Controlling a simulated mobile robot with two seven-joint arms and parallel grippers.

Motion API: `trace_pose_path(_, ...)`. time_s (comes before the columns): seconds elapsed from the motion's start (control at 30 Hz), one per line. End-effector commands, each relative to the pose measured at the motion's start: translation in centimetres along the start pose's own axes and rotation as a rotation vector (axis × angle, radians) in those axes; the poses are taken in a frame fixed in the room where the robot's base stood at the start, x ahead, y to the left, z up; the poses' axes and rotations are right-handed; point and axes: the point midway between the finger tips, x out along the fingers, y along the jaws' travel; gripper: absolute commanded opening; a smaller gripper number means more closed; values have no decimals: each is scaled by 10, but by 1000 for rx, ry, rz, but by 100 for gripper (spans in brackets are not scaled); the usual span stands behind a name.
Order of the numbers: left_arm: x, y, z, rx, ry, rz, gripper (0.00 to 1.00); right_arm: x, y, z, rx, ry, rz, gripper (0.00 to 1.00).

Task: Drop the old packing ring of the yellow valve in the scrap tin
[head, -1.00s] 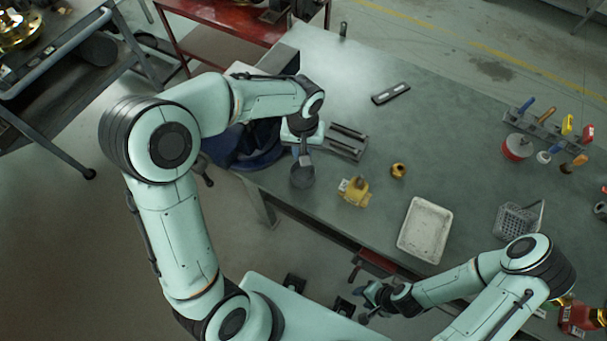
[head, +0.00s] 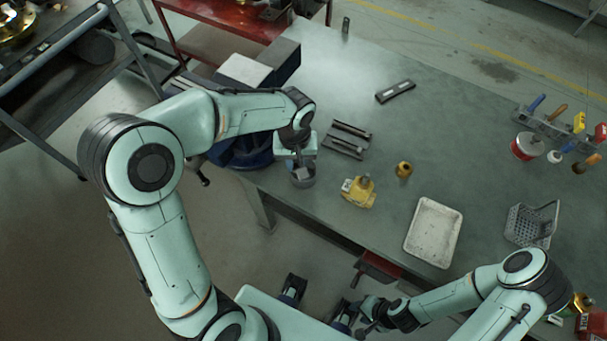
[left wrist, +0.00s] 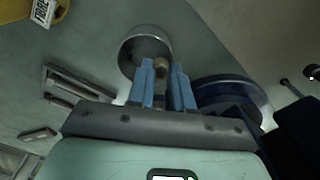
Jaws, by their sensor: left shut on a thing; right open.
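The yellow valve body (head: 358,192), with a white tag, stands on the bench; part of it shows at the upper left of the left wrist view (left wrist: 32,10). The grey round scrap tin (head: 303,183) stands near the bench's left end, and in the left wrist view (left wrist: 146,40) it lies beyond my fingertips. My left gripper (head: 302,170) is over the tin. Its blue fingers (left wrist: 163,72) are shut on a small brownish piece (left wrist: 161,68), seemingly the old packing ring; its shape is mostly hidden. My right gripper (head: 362,316) is open, low before the bench.
A brass part (head: 403,169) stands right of the valve. A white tray (head: 433,232) and a grey basket (head: 530,225) are further right. A slotted dark holder (head: 346,139) is close to my left gripper. A tool rack (head: 548,128) is at the far right.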

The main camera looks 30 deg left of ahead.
Motion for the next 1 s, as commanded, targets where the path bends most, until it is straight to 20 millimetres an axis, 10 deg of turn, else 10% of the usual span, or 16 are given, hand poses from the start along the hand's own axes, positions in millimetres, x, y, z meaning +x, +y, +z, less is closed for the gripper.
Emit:
trace_pose_path(0.17,-1,0,0,0,1,0,3,-1,0,0,-1,1,0,43)
trace_pose_path(0.2,-1,0,0,0,1,0,26,-1,0,0,-1,1,0,43)
trace_pose_path(0.3,-1,0,0,0,1,0,50,-1,0,0,-1,1,0,43)
trace_pose_path(0.67,-7,0,-1,0,3,1,50,-2,-1,0,-1,1,0,43)
trace_pose_path(1.0,-76,1,-2,0,6,4,50,-11,-5,-2,-2,5,-2,43)
